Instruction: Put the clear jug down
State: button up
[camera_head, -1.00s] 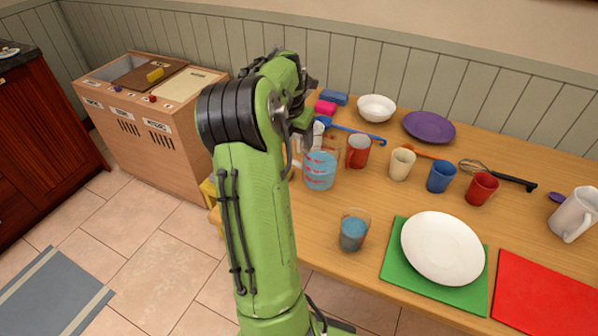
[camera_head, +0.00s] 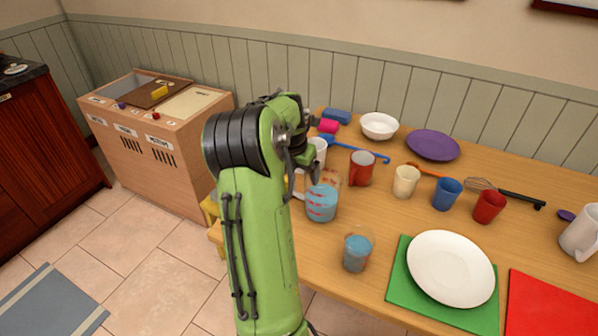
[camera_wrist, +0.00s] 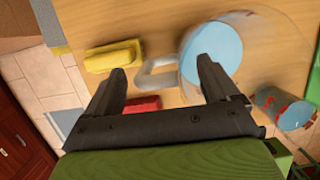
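The clear jug (camera_head: 321,204) holds blue liquid and has red markings. It is near the left end of the wooden table in the head view, and I cannot tell whether its base is flat on the wood. In the wrist view the jug (camera_wrist: 214,55) is blurred, with its handle (camera_wrist: 155,74) reaching between my fingers. My gripper (camera_wrist: 163,82) is open, its fingers wide apart with a visible gap on either side of the handle. In the head view my arm hides most of the gripper.
A glass of blue liquid (camera_head: 357,251) stands in front of the jug. A red mug (camera_head: 362,169) and a white mug (camera_head: 318,150) are close behind it. A white plate (camera_head: 451,267) lies on a green mat (camera_head: 400,289). Bare wood lies between the glass and cups.

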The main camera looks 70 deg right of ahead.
jog(key=p+v, duration=0.4)
jog(key=v, duration=0.8)
jog(key=shift+r, duration=0.2)
jog(key=w+a+r+m+t+y, duration=0.1)
jog(key=w+a+r+m, duration=0.15)
jog(key=a, duration=0.55)
jog(key=w+a+r+m+t, duration=0.1)
jog(key=w+a+m+t, duration=0.2)
jog(key=a, duration=0.6)
jog(key=w+a+r+m+y, duration=0.1)
jog(key=w+a+r+m, duration=0.2)
jog(key=a, duration=0.5)
jog(key=s+a+f+m+t, duration=0.1)
jog(key=s+a+m, duration=0.3)
jog(key=a, duration=0.4)
jog(key=s+a+f+m+t+y, duration=0.1)
jog(key=s+a+f+m, duration=0.2)
jog(key=a, duration=0.6)
jog(key=shift+s+a+m, duration=0.25)
jog(key=shift+s+m, duration=0.15)
jog(key=shift+m, duration=0.25)
